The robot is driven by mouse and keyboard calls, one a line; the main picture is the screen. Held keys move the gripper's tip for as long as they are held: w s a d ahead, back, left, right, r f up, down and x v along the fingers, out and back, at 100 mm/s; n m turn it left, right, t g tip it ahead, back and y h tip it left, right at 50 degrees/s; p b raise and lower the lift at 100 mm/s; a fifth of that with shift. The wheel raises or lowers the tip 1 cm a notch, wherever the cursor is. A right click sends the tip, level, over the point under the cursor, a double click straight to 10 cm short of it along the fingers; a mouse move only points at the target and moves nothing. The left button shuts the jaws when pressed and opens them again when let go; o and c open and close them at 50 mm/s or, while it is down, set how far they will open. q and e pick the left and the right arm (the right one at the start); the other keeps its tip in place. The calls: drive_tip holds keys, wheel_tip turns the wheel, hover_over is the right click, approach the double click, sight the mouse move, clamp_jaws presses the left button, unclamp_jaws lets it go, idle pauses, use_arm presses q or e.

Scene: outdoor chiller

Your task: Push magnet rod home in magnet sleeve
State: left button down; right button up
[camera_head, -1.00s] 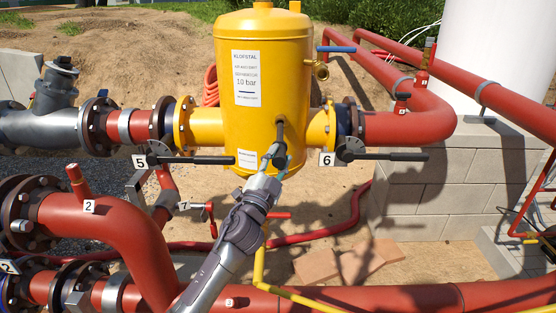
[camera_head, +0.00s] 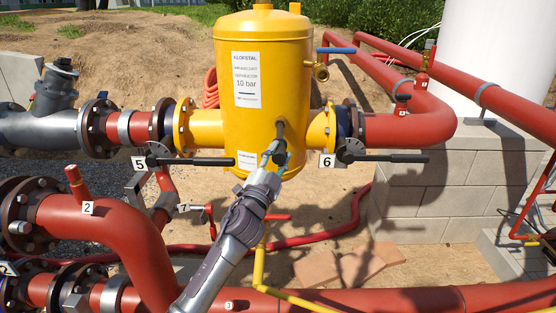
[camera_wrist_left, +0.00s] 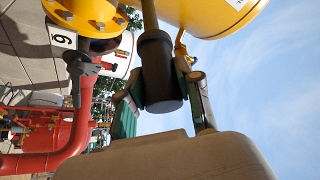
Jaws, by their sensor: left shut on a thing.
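The yellow vessel (camera_head: 292,75) stands upright in the middle of the head view. A dark magnet rod (camera_head: 280,131) shows against its lower front. In the left wrist view the rod has a thick black grip (camera_wrist_left: 158,72) and a thinner shaft (camera_wrist_left: 149,14) running up beside the yellow vessel (camera_wrist_left: 215,18). My left gripper (camera_head: 273,153) is at the rod's lower end, and its fingers (camera_wrist_left: 162,92) are shut around the black grip. The magnet sleeve cannot be told apart clearly, so how deep the rod sits is unclear. My right gripper is not in view.
Valve levers (camera_head: 205,160) and (camera_head: 392,156) stick out on both sides below the vessel. Red pipes (camera_head: 125,235) run at the lower left and along the front. A yellow pipe (camera_head: 260,265) stands below my arm. Open sandy ground (camera_head: 330,220) lies behind.

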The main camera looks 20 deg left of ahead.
sight(280, 139)
use_arm(q)
drive_tip(key=shift+w+a+r+b, duration=0.1)
drive_tip(key=shift+w+a+b, duration=0.25)
drive_tip(key=shift+w, duration=0.5)
drive_tip(key=shift+w+a+b, duration=0.1)
drive_tip(key=shift+w+b, duration=0.3)
drive_tip(key=shift+w, duration=0.45)
drive_tip(key=shift+w+a+r+b, duration=0.1)
drive_tip(key=shift+w+a+b, duration=0.25)
drive_tip(key=shift+w, duration=0.5)
drive_tip(key=shift+d, duration=0.1)
drive_tip(key=shift+f, duration=0.1)
